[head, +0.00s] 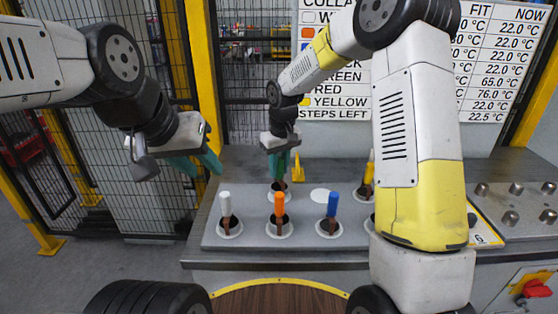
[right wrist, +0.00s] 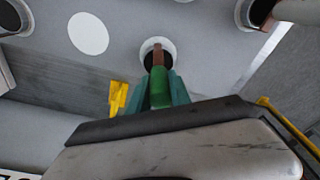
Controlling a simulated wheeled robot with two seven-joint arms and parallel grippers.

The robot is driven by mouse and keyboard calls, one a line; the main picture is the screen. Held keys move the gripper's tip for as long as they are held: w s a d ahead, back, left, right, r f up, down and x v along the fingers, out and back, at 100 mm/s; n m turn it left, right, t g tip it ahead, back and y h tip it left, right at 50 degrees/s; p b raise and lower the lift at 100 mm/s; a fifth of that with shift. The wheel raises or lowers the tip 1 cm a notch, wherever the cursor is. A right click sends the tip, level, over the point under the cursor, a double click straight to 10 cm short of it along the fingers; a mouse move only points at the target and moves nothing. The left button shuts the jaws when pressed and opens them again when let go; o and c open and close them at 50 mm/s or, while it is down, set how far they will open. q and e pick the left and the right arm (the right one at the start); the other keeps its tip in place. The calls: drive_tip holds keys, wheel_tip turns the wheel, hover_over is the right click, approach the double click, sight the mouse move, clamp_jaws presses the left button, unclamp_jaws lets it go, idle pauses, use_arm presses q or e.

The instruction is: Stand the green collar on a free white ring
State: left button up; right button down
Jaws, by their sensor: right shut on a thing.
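My right gripper (head: 280,165) is shut on the green collar, a green-topped piece with a brown lower part. The collar shows between the green fingers in the right wrist view (right wrist: 159,88). Its brown end is over a white ring with a dark hole (right wrist: 157,50) in the back row of the grey plate. I cannot tell whether the end is inside the hole. A plain white disc (head: 320,195) lies beside that ring, with nothing on it; it also shows in the right wrist view (right wrist: 88,33). My left gripper (head: 197,165) is open and empty, left of the plate.
White (head: 225,204), orange (head: 279,204) and blue (head: 332,204) topped pieces stand in front-row rings. A yellow-topped piece (head: 369,170) is partly behind my right arm. A small yellow part (head: 298,168) stands behind the plate. A knobbed panel (head: 512,207) is right.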

sight(280, 158)
drive_tip(key=shift+f, duration=0.9)
drive_tip(key=c, duration=1.1)
unclamp_jaws()
drive_tip(key=shift+s+d+r, duration=0.1)
drive_tip(key=shift+s+r, duration=0.05)
drive_tip(key=shift+r, duration=1.15)
drive_tip(key=shift+s+d+r, duration=0.1)
drive_tip(key=shift+r, duration=1.2)
drive_tip(key=shift+s+d+r, duration=0.1)
drive_tip(key=shift+s+r, duration=0.05)
drive_tip(key=shift+r, duration=1.15)
